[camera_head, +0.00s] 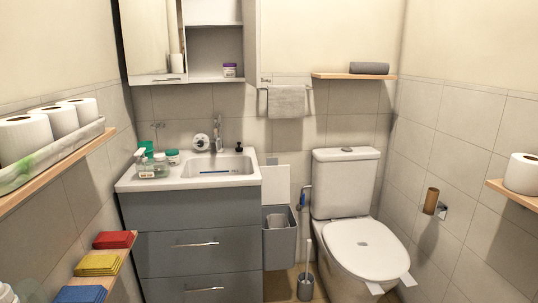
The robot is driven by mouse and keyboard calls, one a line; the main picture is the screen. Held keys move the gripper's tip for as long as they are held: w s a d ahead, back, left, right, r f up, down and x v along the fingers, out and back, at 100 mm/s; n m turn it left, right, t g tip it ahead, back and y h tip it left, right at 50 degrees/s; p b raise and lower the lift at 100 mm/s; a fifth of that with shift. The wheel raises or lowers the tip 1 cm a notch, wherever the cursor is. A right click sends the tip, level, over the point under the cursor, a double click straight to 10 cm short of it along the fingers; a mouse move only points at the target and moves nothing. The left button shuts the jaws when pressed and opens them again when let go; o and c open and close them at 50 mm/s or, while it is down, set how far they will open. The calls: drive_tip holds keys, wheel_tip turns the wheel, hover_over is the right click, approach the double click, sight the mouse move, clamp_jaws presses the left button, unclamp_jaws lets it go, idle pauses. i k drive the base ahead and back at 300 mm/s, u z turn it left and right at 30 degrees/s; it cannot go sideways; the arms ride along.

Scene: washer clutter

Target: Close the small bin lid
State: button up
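The small bin (279,247) is a grey box between the washbasin cabinet and the toilet. Its lid (276,185) stands raised, roughly upright against the tiled wall behind the opening. A lighter grey thing shows inside the bin's mouth, but I cannot tell what it is. The left edge of the bin is close beside the cabinet. My gripper is not in view.
The cabinet (198,240) with its basin stands left of the bin. The toilet (358,250) stands to the right, with a toilet brush holder (307,284) between. Shelves with paper rolls and cloths jut from the left wall.

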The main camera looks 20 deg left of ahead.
sight(276, 185)
drive_tip(key=u, duration=0.8)
drive_tip(key=i, duration=1.35)
drive_tip(key=u, duration=0.2)
